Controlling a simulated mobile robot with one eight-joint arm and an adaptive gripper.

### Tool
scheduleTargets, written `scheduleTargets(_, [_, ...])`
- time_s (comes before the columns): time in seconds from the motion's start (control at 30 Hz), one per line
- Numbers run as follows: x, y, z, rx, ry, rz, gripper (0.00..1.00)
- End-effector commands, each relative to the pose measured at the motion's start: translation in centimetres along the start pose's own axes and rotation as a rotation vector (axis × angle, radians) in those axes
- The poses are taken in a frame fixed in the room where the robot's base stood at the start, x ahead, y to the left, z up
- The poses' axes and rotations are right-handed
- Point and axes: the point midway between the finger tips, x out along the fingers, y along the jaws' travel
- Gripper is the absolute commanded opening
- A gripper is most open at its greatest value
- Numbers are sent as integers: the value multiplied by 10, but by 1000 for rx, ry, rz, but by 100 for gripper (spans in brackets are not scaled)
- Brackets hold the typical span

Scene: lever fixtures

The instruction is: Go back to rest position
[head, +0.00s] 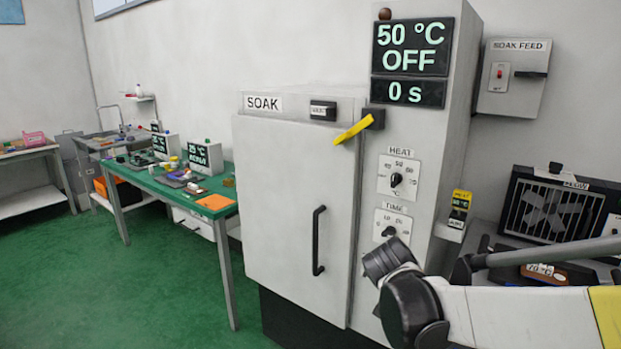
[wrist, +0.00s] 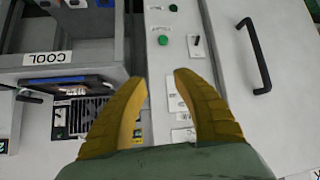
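My gripper (wrist: 160,80) shows in the wrist view with its two yellow-brown fingers apart and nothing between them. Its fingertips appear over the control column (wrist: 170,50) of the SOAK cabinet; the distance to it cannot be told. In the head view my arm reaches in from the lower right, and my gripper cannot be made out there. The SOAK cabinet door (head: 283,215) looks closed, with a black vertical handle (head: 318,240). A yellow lever (head: 353,130) slants down to the left beside the door's top. The display (head: 412,47) reads 50 °C OFF, with 0 s below.
A SOAK FEED box (head: 513,78) hangs on the wall at right. A fan unit (head: 548,208) stands below it, close to my arm. A green-topped bench (head: 160,185) with several small items stands left of the cabinet. The green floor (head: 120,290) at front left is clear.

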Motion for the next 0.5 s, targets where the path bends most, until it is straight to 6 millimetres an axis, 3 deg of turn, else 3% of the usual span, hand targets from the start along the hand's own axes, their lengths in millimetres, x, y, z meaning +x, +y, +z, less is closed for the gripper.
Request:
scheduleTargets(0.1, [-50,31,23,-50,-70,-43,35])
scheduleTargets(0.3, [-121,66,80,-142,-166,-145,35])
scheduleTargets(0.5, [-169,82,138,-217,-217,-254,35])
